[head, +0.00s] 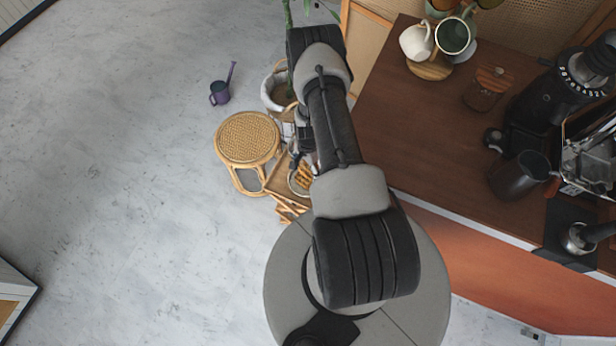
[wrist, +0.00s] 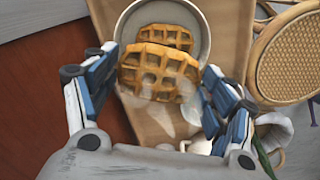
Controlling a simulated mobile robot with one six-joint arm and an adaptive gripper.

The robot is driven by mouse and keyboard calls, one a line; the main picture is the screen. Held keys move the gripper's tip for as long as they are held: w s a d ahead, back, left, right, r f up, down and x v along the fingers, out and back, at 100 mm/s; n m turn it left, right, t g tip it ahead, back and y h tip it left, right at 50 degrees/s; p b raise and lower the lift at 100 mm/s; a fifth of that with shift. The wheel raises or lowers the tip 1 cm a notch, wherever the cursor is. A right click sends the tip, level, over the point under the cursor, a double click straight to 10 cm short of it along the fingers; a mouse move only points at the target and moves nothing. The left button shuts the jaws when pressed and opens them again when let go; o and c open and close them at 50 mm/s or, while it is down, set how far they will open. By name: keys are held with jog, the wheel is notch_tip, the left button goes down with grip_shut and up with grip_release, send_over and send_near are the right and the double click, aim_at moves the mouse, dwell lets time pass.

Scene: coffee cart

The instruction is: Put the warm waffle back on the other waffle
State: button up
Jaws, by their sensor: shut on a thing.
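In the wrist view my gripper (wrist: 160,72) has its two blue-padded fingers on either side of a golden, round waffle (wrist: 152,72). The fingers are shut on it. The other waffle (wrist: 168,36) lies on a pale round plate (wrist: 205,28), partly hidden behind the held one. The held waffle overlaps the near part of the plate in this view; I cannot tell its height above it. In the head view waffle (head: 303,174) shows beside my arm, with the plate mostly hidden; I cannot tell which waffle it is.
The plate is on a wooden surface (wrist: 234,30). The brown counter (head: 420,130) with cups and coffee gear is at the right. Open floor lies left.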

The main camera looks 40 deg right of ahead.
jog(key=shift+f+b, duration=0.95)
jog(key=shift+f, duration=2.4)
jog(key=shift+f, duration=0.15)
jog(key=o, duration=1.1)
